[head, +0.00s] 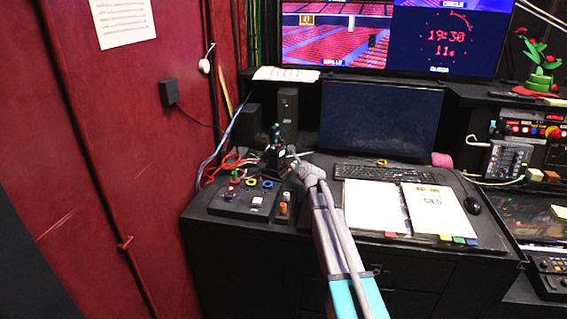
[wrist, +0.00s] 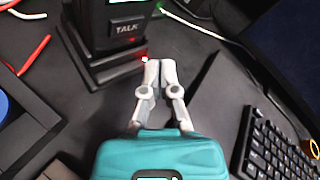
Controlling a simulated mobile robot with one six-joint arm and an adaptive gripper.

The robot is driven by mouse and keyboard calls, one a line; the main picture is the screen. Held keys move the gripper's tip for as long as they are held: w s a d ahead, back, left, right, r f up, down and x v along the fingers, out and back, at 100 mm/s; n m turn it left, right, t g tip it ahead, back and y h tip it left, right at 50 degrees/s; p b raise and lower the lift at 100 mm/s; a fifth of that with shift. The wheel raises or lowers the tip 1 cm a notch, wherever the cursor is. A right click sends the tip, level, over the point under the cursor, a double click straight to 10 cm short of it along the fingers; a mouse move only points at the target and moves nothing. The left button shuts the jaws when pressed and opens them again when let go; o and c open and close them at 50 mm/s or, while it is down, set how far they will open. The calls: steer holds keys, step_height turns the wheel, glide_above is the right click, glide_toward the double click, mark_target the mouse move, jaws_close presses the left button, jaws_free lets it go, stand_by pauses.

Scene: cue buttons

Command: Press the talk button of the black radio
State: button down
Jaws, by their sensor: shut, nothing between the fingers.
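The black radio (wrist: 112,12) stands upright in a black base (wrist: 105,68) at the top left of the wrist view. Its face carries a label reading TALK (wrist: 125,28), with a small red light below it. The radio's upper part is cut off by the frame there. In the head view the radio (head: 273,155) stands at the back left of the desk, partly behind my gripper (head: 292,151). In the wrist view my gripper (wrist: 160,63) is shut and empty, its tips just right of the radio's base. A small bright spot with a red glow shows beside the left fingertip; contact is unclear.
A control box with coloured knobs (head: 240,200) lies left of my arm. Red cables (head: 228,163) run behind it. A keyboard (head: 383,173), open papers (head: 375,207) and a monitor (head: 380,118) are to the right.

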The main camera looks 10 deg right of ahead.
mark_target(284, 161)
steer(key=shift+w+a, duration=0.75)
steer(key=shift+a, duration=0.3)
steer(key=shift+w+a, duration=0.5)
steer(key=shift+a, duration=0.25)
stand_by(2.5)
steer(key=shift+s+d, duration=0.1)
steer(key=shift+d, duration=0.05)
stand_by(0.7)
steer(key=shift+s+d, duration=0.4)
steer(key=shift+d, duration=0.25)
steer(key=shift+s+d, duration=0.75)
steer(key=shift+d, duration=0.25)
steer(key=shift+s+d, duration=0.75)
steer(key=shift+d, duration=0.25)
